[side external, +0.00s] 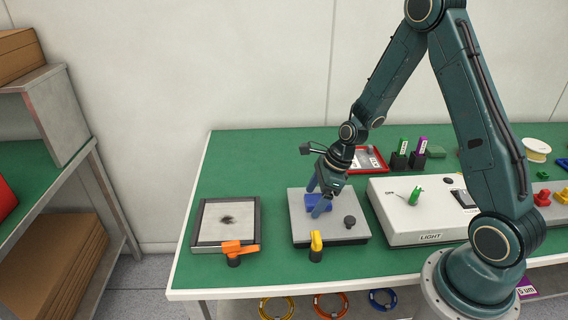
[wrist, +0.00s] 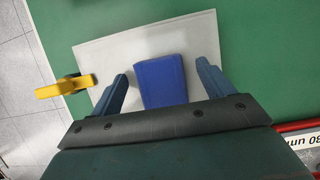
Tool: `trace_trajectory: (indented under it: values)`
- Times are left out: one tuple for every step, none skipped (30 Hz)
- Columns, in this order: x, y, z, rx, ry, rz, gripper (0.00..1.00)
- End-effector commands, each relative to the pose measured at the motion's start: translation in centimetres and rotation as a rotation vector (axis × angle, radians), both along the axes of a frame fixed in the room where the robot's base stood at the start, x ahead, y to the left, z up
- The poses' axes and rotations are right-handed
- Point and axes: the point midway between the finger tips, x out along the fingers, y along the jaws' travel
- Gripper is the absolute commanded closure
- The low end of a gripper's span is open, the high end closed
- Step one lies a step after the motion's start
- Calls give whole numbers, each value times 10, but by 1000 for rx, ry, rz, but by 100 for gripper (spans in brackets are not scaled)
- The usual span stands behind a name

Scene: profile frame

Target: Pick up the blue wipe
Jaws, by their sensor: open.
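The blue wipe (side external: 313,202) lies on a light grey plate (side external: 352,236) on the green bench. In the wrist view the blue wipe (wrist: 162,82) shows as a flat blue rectangle on the pale plate (wrist: 100,53). My gripper (side external: 319,198) is open and low over the plate. In the wrist view my gripper (wrist: 164,80) has one finger on each side of the wipe, with a gap between each finger and the wipe. The wipe's near end is hidden behind the gripper body. I cannot tell the height of the fingertips above the plate.
A yellow clamp (side external: 316,245) sits at the plate's front edge and a dark knob (side external: 350,221) stands on it. A framed panel (side external: 226,222) with an orange clamp (side external: 239,248) lies left. A white light box (side external: 416,222) is right, and a red tray (side external: 367,160) behind.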

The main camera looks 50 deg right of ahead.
Motion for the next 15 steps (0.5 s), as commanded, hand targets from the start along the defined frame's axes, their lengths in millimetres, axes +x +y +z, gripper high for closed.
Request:
trace_trajectory:
  values:
    - [0,0,0,0,0,0,20]
    - [0,0,0,0,0,0,20]
    - [0,0,0,0,0,0,20]
    - [0,0,0,0,0,0,20]
    - [0,0,0,0,0,0,20]
    - [0,0,0,0,0,0,20]
    - [0,0,0,0,0,0,20]
    - [0,0,0,0,0,0,20]
    - [0,0,0,0,0,0,20]
    - [0,0,0,0,0,0,20]
    - [0,0,0,0,0,0,20]
    - [0,0,0,0,0,0,20]
    - [0,0,0,0,0,0,26]
    - [0,0,0,0,0,0,32]
    - [0,0,0,0,0,0,40]
